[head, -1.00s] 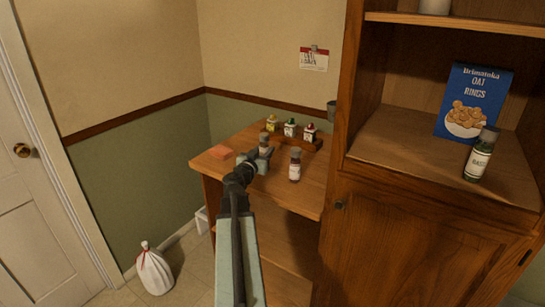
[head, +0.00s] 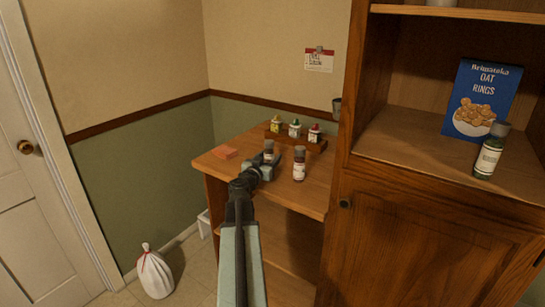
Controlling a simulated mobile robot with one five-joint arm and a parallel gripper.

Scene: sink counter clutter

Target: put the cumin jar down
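A small jar (head: 269,147) with a grey cap is at my gripper (head: 266,160), over the wooden counter; its lower part is hidden by the gripper. Its label is too small to read, so I cannot tell if it is the cumin jar. The fingers are at the jar, but whether they are closed on it or apart is unclear. I cannot tell if the jar's base touches the counter. A second jar (head: 299,165), with a grey cap and white label, stands upright on the counter just right of the gripper.
The wooden counter (head: 315,203) holds an orange sponge (head: 225,153) at left and a rack (head: 318,144) of small bottles at the back. A tall cabinet (head: 420,235) borders the right. Its shelf holds a cereal box (head: 482,98) and a green jar (head: 489,155).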

